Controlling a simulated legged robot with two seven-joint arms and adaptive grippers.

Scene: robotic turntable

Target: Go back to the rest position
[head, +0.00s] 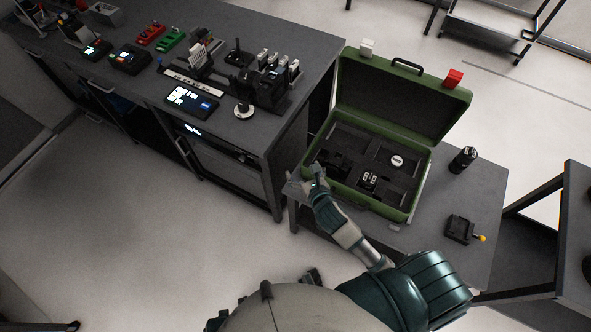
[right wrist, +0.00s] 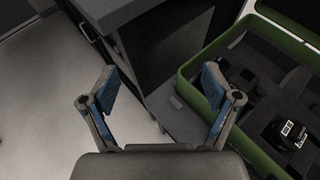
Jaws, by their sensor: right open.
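My right arm reaches up from the bottom in the head view, and its gripper (head: 304,183) is beside the near left edge of the open green case (head: 391,216). In the right wrist view the right gripper (right wrist: 160,92) has its two blue-padded fingers spread wide with nothing between them. The green case (right wrist: 262,158) lies to the right of the fingers there. A small dark part of mine (head: 312,277) shows near the bottom of the head view, but my left gripper cannot be made out.
The case stands on a grey side table (head: 476,200) with a black cylinder (head: 463,159) and a small black block (head: 459,229) at its right. A long workbench (head: 250,140) with devices and a lit screen (head: 192,100) stands at the left. The floor (head: 130,200) in front is clear.

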